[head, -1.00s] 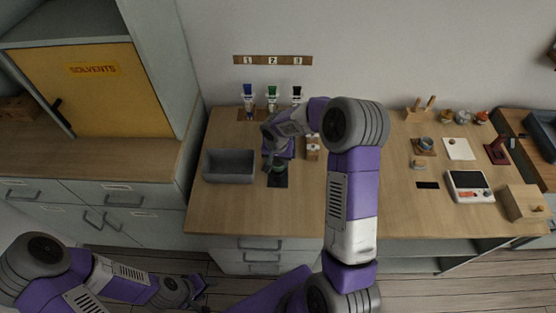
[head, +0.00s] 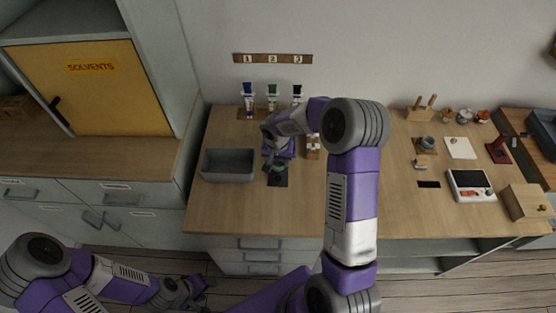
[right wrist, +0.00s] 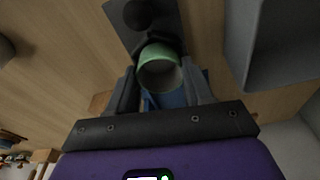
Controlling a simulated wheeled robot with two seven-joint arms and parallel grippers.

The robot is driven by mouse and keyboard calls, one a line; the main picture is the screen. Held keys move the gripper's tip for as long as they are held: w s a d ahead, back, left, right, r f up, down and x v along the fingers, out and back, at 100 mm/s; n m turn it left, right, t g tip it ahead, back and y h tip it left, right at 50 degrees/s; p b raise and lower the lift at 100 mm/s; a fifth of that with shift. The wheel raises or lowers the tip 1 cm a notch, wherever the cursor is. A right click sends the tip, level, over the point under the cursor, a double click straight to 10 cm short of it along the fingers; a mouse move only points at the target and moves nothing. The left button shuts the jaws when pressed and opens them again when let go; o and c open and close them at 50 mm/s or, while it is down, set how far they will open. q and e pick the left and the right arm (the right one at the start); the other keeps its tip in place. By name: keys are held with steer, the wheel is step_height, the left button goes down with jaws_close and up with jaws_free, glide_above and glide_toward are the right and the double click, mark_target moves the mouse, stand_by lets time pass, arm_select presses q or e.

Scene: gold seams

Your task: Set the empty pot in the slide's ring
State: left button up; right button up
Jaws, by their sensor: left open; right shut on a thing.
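The pot (right wrist: 160,68) is a small green cup with a pale grey inside, seen in the right wrist view with its open mouth toward the camera. My right gripper (right wrist: 163,85) is shut on it, one finger on each side. Just beyond it lies a dark flat slide (right wrist: 122,14) with a dark round part on it; the same dark plate shows under the gripper in the head view (head: 279,182). I cannot tell whether the pot touches the slide or its ring. In the head view my right gripper (head: 275,164) hides most of the pot. My left gripper (head: 200,287) is open and empty, low at left.
A grey bin (head: 228,166) stands left of the right gripper. Several coloured tubes stand in a rack (head: 271,110) behind it. My right arm crosses the desk's middle. A scale (head: 469,185) and a wooden box (head: 522,202) stand far right. The desk's front left is clear.

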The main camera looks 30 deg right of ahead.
steer(key=shift+f+b, duration=0.3)
steer(key=shift+b, duration=0.35)
stand_by(1.0)
steer(key=o, duration=1.1)
steer(key=shift+c, duration=0.2)
steer(key=shift+r, duration=0.15)
steer(key=shift+s+a+r+p, duration=0.15)
steer(key=shift+r+p, duration=0.55)
steer(key=shift+r, duration=0.5)
steer(key=shift+s+a+r+p, duration=0.15)
steer(key=shift+r+p, duration=0.55)
steer(key=shift+r, duration=0.45)
step_height(320, 180, up, 8)
steer(key=p, duration=0.1)
steer(key=shift+s+a+f, duration=0.25)
steer(key=shift+s+a, duration=0.05)
steer(key=shift+s, duration=0.15)
